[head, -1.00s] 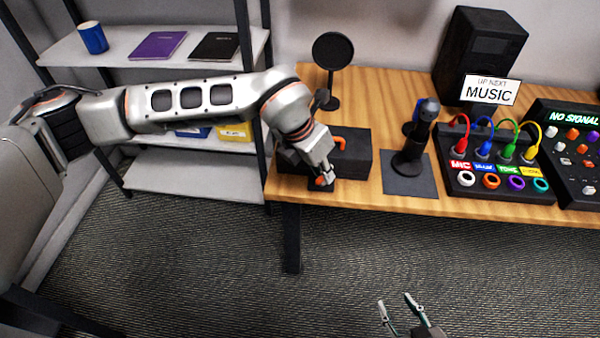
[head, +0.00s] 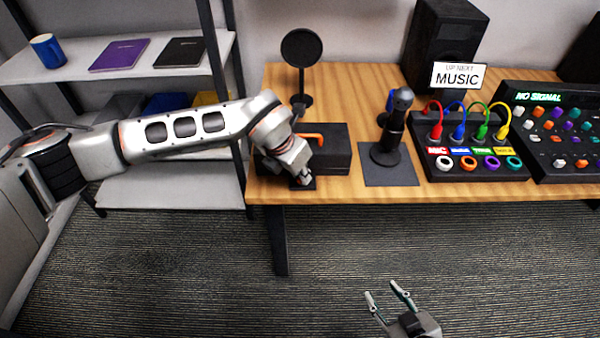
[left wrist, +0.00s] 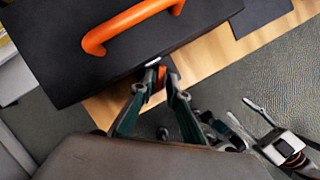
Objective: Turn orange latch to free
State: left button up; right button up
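The black case (head: 335,157) lies at the desk's left front edge, with an orange handle (head: 310,137) on top. It fills the upper left of the left wrist view (left wrist: 70,62), where the orange handle (left wrist: 135,22) shows large. The small orange latch (left wrist: 160,84) is at the case's front side, between my left fingertips. My left gripper (left wrist: 162,76) points at the case front, its fingers close together on the latch. In the head view my left gripper (head: 303,180) hides the latch. My right gripper (head: 386,294) is open and empty, over the floor before the desk.
A microphone (head: 393,130) stands on a dark mat (head: 390,176) right of the case. A pop filter (head: 302,48) stands behind it. A cable panel (head: 475,172) and a mixer (head: 560,165) are farther right. Shelves (head: 170,190) stand left.

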jog(key=shift+a+r, duration=0.1)
pick_arm(q)
grip_shut()
pick_arm(e)
jog(key=shift+s+a, duration=0.1)
jog(key=shift+s, duration=0.25)
pick_arm(q)
jog(key=shift+m, duration=0.3)
pick_arm(e)
jog(key=shift+s+f, duration=0.1)
jog(key=shift+f, duration=0.15)
pick_arm(q)
jog(key=shift+w+a+m+g+h, duration=0.15)
jog(key=shift+m+g+h, duration=0.25)
jog(key=shift+m, duration=0.8)
jog(key=m, duration=0.2)
jog(key=m+g, duration=0.1)
jog(key=m, duration=0.1)
jog(key=shift+w+g+h+b, duration=0.2)
jog(key=shift+g+h+b, duration=0.1)
jog(key=shift+h+b, duration=0.1)
jog(key=shift+m, duration=0.8)
pick_arm(e)
jog(key=shift+w+d+f, duration=0.2)
jog(key=shift+f, duration=0.25)
